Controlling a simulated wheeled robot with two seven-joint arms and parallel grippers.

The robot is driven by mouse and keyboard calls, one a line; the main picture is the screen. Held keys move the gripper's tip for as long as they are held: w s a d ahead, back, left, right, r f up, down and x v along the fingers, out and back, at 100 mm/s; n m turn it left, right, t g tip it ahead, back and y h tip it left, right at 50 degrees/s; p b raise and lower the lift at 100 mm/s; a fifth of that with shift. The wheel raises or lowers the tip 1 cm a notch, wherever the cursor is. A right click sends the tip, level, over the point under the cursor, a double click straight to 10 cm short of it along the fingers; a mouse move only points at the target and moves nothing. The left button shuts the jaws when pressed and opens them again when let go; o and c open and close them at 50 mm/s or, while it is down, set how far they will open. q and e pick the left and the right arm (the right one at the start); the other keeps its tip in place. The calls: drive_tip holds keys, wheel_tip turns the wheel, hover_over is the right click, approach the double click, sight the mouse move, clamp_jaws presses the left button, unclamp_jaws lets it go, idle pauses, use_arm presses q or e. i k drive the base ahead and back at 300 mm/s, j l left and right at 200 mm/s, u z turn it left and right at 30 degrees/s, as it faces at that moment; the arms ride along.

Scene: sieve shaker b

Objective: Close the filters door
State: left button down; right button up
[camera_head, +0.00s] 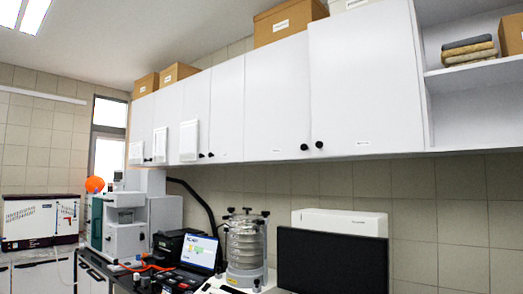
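A row of white wall cabinets runs across the upper part of the head view. The large right door (365,85) has a round black knob at its lower left and a small label too small to read. Its top left corner sits slightly higher than the edge of the neighbouring door (276,100); I cannot tell whether it is slightly ajar. The other doors farther left look shut. I cannot tell which label names the filters. Neither of my grippers is in view.
An open shelf (480,75) with folded or stacked items (468,46) is at the right. Below stand a sieve shaker (246,245), a laptop (199,251), a dark monitor (331,262) and a white box (340,222). Cardboard boxes (288,20) sit on top of the cabinets.

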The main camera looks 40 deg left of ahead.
sight(365, 98)
drive_tip(key=i+u, duration=0.85)
drive_tip(key=i+l, duration=0.15)
drive_tip(key=i, duration=0.15)
